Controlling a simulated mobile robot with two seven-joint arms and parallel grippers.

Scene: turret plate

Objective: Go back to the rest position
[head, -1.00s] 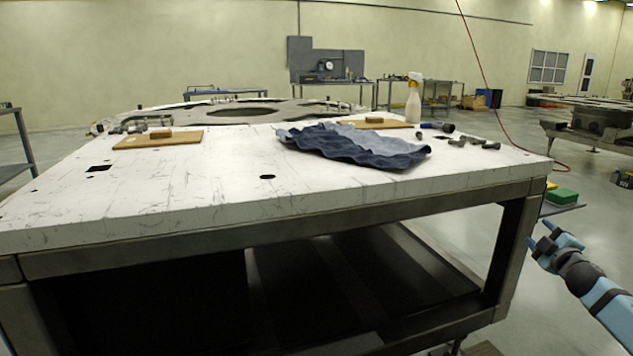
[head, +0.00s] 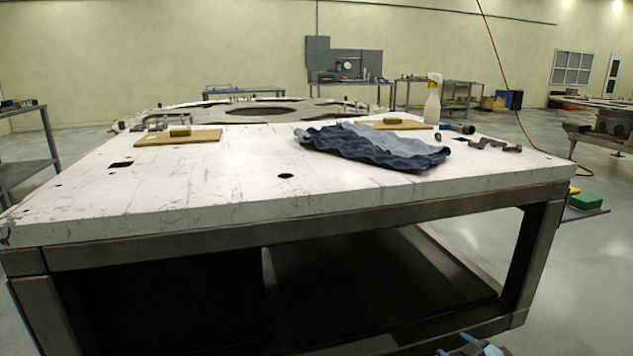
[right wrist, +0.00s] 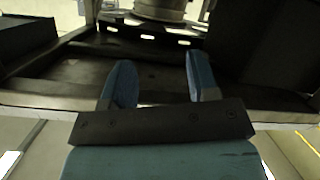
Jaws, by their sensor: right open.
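My right gripper (right wrist: 160,76) shows in the right wrist view with its two blue fingers apart and nothing between them. It faces the dark lower shelf (right wrist: 75,72) of the table frame. In the head view a small blue and dark part shows at the bottom edge, right of centre; I cannot tell whether it is this gripper. My left gripper is in neither view. The white-topped table (head: 230,195) fills the middle of the head view.
A turret plate (head: 215,115) lies at the back. Open floor (head: 590,285) lies to the right.

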